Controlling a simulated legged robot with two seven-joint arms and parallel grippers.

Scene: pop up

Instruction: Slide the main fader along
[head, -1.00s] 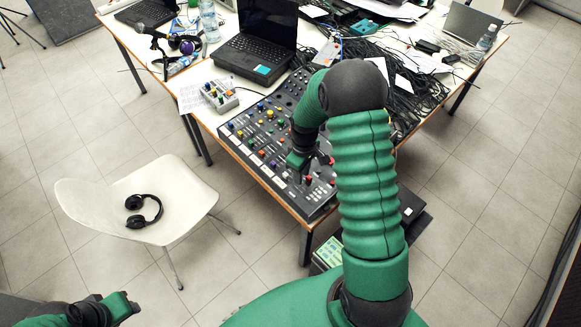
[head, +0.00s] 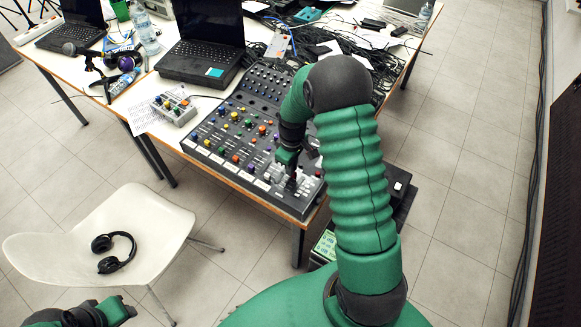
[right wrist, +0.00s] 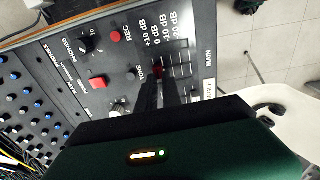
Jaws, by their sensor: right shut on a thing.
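The mixing console (head: 222,152) lies on the near corner of the table, with rows of coloured knobs and faders. My right gripper (head: 291,182) is down at its front right part. In the right wrist view the two dark fingers (right wrist: 166,92) are closed together on the main fader (right wrist: 158,71), whose red cap shows just past the tips. The fader sits beside the dB scale and the MAIN label; the fingers hide much of its slot. My left gripper (head: 122,308) is at the bottom left, away from the table; its jaw opening is unclear.
Tangled black cables (head: 352,80) lie to the right. A white chair (head: 150,222) with headphones (head: 115,252) stands at the left front. A dark box (head: 396,185) is below the table's right side.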

